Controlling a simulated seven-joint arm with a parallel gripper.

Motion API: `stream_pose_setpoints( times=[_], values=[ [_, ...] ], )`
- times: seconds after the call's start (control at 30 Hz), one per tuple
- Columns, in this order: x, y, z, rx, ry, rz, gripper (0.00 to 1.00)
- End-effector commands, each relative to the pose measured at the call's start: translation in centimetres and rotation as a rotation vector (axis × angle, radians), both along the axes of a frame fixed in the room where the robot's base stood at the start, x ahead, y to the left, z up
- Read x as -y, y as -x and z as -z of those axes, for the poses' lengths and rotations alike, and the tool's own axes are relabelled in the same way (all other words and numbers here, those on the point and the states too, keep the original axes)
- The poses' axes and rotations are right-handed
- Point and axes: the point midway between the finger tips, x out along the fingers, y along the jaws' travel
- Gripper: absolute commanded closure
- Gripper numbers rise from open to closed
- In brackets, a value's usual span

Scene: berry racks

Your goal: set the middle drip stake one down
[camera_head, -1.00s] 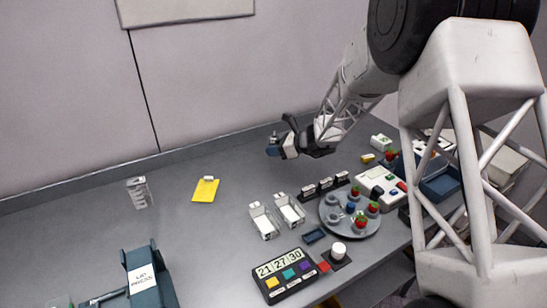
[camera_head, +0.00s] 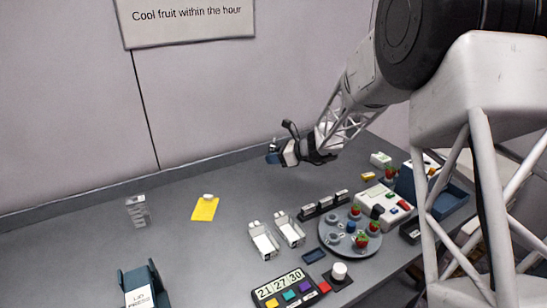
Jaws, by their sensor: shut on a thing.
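My gripper (camera_head: 278,158) is at the end of my arm, above the back middle of the grey bench, pointing left. A dark curved piece stands up behind the tip. A row of dark holders with white tops (camera_head: 325,204) stands on the bench below and right of my gripper, apart from it. I cannot tell which thing is the middle drip stake.
A round grey tray (camera_head: 337,250) holds berries and cups at the right. Two white trays (camera_head: 264,240), a yellow card (camera_head: 205,209), a clear rack (camera_head: 138,211) and a timer box (camera_head: 291,287) are on the bench. The back middle is clear.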

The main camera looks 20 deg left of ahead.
Motion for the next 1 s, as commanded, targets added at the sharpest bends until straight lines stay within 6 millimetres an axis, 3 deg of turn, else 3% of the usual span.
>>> stream_pose_setpoints(
  times=[0.17, 0.37, 0.57, 0.8, 1.0],
  values=[
    [0.3, -0.4, 0.0, 0.001, 0.001, 0.007, 0.95],
    [2.1, -2.6, 0.0, 0.004, 0.005, 0.051, 0.95],
    [5.8, -6.9, 0.0, 0.007, 0.013, 0.139, 0.95],
    [11.6, -12.6, -0.2, 0.012, 0.022, 0.261, 0.95],
    [15.2, -15.7, -0.2, 0.015, 0.028, 0.333, 0.95]
  ],
)
